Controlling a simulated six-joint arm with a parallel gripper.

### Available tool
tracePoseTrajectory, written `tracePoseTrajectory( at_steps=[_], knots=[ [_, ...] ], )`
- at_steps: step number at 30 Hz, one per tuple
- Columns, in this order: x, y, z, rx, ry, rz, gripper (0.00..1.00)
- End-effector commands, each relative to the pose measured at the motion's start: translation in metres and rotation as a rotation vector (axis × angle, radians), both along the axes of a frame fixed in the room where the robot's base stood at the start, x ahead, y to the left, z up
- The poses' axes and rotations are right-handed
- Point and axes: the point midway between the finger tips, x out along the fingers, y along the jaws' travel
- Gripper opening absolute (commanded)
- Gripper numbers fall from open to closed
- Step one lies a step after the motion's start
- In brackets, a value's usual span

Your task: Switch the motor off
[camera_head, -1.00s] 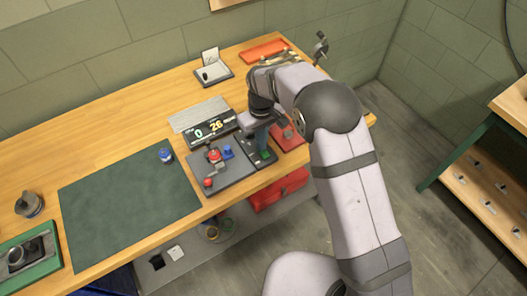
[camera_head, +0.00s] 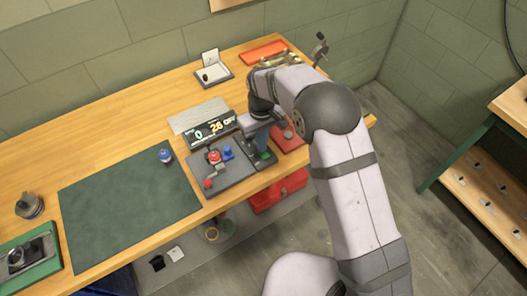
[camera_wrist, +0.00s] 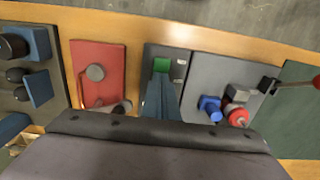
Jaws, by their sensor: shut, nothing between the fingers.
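A narrow dark switch panel (camera_head: 268,162) with a green button or rocker (camera_wrist: 161,65) sits near the front edge of the bench, between the grey board and the red plate. My gripper (camera_wrist: 161,82) is shut and empty, its bluish fingers pointing down at this panel just beside the green part. In the head view the gripper (camera_head: 263,148) hides part of the panel; I cannot tell whether the tips touch it. A black display (camera_head: 212,130) behind the board shows "0", "26" and what looks like "OFF".
The grey board (camera_head: 235,173) to the left carries a red-topped part (camera_head: 214,156) and a blue part (camera_head: 228,153). A red plate (camera_head: 290,138) lies to the right. A dark green mat (camera_head: 125,205) and a small blue-capped bottle (camera_head: 166,156) are further left.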

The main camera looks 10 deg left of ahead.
Motion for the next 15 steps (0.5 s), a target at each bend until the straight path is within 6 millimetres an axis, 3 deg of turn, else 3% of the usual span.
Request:
tracePoseTrajectory(
  at_steps=[15],
  knots=[
    [0.001, 0.001, 0.042, 0.002, -0.004, 0.0, 0.0]
  ],
)
